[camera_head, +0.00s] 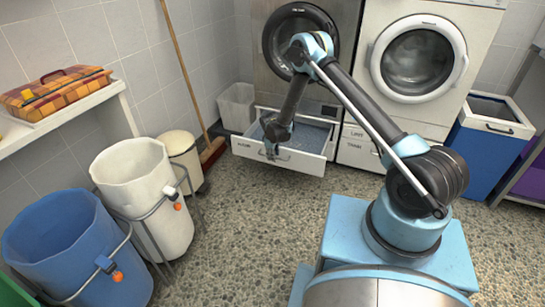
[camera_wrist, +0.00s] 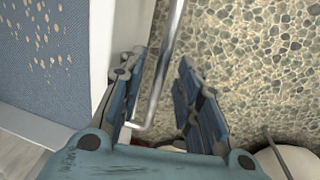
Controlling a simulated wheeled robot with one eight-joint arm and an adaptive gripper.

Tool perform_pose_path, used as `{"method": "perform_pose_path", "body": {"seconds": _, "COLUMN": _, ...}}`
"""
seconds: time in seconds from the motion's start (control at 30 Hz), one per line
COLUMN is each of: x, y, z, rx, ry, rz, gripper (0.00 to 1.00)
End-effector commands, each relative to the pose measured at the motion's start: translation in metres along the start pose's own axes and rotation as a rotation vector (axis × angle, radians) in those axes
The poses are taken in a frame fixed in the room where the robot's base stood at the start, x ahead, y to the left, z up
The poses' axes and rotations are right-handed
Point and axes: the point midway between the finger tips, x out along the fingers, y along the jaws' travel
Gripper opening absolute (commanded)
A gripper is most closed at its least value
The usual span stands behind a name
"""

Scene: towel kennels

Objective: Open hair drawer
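The white drawer (camera_head: 305,160) under the left machine stands pulled out, its blue-grey inside showing in the head view. I take it for the hair drawer; its small label is hard to read. My gripper (camera_head: 271,153) is at its front, pointing down by the handle. In the wrist view, the drawer front (camera_wrist: 108,30) and the speckled blue inside lie at left. The metal handle bar (camera_wrist: 165,65) runs between the two fingers of my gripper (camera_wrist: 162,85). The fingers are apart, with visible gaps beside the bar; they are not closed on it.
A washing machine (camera_head: 417,60) stands right of the dark-doored machine, with closed drawers (camera_head: 358,155) below. A white bin (camera_head: 150,180) and blue bin (camera_head: 70,240) stand at left, a broom (camera_head: 188,70) behind. A blue hamper (camera_head: 490,140) stands right. The pebbled floor in front is clear.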

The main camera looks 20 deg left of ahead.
Motion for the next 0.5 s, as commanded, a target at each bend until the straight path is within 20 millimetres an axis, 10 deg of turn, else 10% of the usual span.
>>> {"method": "perform_pose_path", "body": {"seconds": 0.5, "x": -0.055, "y": -0.001, "z": -0.001, "rx": -0.002, "ry": 0.000, "rz": -0.001, "gripper": 0.31}}
